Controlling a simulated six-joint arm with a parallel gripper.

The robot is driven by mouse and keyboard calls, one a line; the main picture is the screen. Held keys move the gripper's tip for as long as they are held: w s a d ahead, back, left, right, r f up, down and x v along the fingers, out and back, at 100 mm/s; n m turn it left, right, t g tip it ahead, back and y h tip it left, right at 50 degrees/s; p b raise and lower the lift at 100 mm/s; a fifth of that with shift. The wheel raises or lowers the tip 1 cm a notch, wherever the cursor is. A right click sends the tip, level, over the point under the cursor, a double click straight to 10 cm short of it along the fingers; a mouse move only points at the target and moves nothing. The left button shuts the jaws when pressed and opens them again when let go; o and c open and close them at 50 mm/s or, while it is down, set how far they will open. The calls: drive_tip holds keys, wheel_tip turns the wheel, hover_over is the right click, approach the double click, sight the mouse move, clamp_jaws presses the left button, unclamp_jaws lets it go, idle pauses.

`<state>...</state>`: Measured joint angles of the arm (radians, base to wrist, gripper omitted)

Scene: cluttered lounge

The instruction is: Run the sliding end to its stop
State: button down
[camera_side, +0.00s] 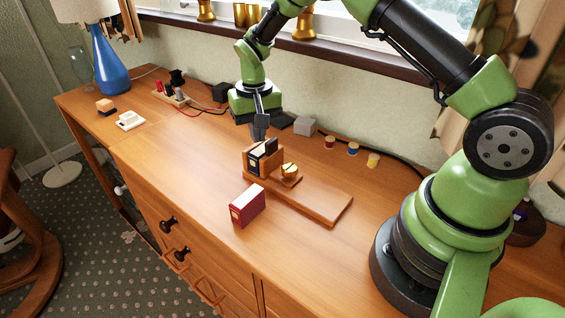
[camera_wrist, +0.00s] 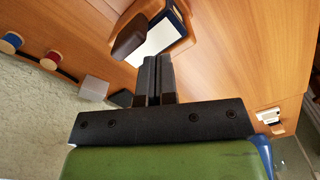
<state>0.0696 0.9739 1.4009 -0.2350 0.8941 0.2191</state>
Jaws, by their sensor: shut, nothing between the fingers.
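A wooden book rack (camera_side: 318,205) lies on the desk, its long base board running toward the lower right. Near its far left end, dark and white books (camera_side: 254,163) stand between wooden uprights. A brass knob (camera_side: 290,169) sits on a small wooden block beside them; I cannot tell surely which upright slides. My gripper (camera_side: 260,137) is shut and empty, pointing down just above and behind the books. In the wrist view, my shut fingertips (camera_wrist: 157,60) are near a white book (camera_wrist: 160,38), a dark brown block (camera_wrist: 128,38) and a wooden upright (camera_wrist: 184,42).
Behind are a grey cube (camera_side: 304,126), several coloured spools (camera_side: 352,149) and a black cable. A blue lamp (camera_side: 110,65) and small items occupy the far left. The board's right part is clear.

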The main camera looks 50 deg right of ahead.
hover_over(287, 167)
drive_tip(key=w, duration=0.2)
drive_tip(key=shift+w, duration=0.15)
idle(1.1)
drive_tip(key=shift+s, duration=1.9)
drive_tip(key=shift+w, duration=0.75)
wheel_tip(287, 167, up, 7)
